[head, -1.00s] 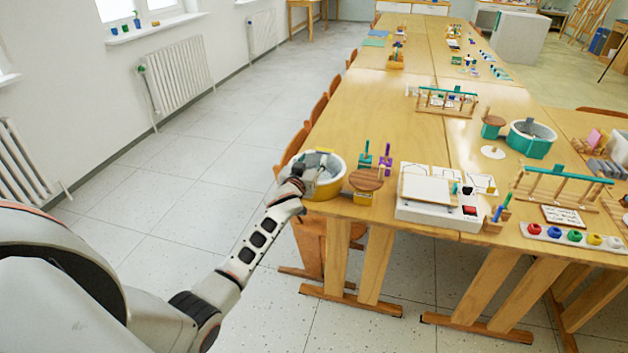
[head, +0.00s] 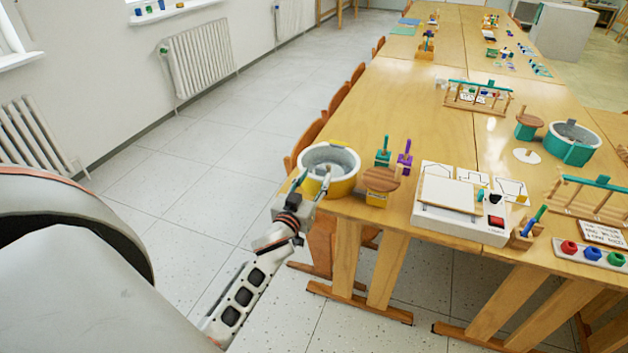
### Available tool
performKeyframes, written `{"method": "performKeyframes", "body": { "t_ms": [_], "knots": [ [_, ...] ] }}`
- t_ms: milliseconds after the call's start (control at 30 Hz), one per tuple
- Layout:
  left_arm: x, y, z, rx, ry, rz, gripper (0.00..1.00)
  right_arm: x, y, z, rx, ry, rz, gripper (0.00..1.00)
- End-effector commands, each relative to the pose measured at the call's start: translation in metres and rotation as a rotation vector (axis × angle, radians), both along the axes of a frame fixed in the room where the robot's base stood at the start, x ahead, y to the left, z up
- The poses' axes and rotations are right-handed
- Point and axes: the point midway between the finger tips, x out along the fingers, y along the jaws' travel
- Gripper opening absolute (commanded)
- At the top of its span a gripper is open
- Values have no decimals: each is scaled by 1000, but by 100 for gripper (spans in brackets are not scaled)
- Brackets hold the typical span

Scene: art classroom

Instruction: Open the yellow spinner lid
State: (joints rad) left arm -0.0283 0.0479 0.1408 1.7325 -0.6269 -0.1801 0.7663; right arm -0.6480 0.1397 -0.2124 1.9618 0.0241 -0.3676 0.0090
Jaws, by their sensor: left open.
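The yellow spinner (head: 345,187) is a round yellow tub with a pale rim and grey inside, at the near left corner of the table. A small grey part shows at its top. I cannot tell a separate lid from the tub at this size. My left gripper (head: 311,181) is open at the tub's near left side, its two fingers pointing up and away in front of the rim. They hide part of the yellow wall, and I see nothing between them. I cannot tell whether they touch the tub. My right gripper is not in view.
A brown round disc on a yellow base (head: 381,179) stands close right of the tub, with teal (head: 383,157) and purple (head: 404,158) pieces behind. A white device (head: 462,207) is further right. A teal tub (head: 571,145) stands further back. Chairs (head: 305,140) line the left edge.

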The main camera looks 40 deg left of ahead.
Motion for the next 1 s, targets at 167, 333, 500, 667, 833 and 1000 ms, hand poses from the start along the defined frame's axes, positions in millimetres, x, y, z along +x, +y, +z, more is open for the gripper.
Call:
{"method": "performKeyframes", "body": {
  "t_ms": [167, 333, 500, 667, 833, 1000],
  "knots": [
    [-2, 0, 0, 0, 1, 0, 40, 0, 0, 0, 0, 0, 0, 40],
    [-2, 0, -1, 0, 1, 0, 40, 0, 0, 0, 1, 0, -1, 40],
    [-2, 0, -1, 0, 1, 0, 40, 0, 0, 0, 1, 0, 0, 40],
    [-10, -8, -13, 9, 29, -14, 40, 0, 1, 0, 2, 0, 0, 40],
    [-57, -48, -71, 56, 166, -93, 40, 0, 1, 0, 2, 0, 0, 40],
    [-133, -107, -139, 103, 345, -227, 40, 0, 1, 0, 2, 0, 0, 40]
  ]
}}
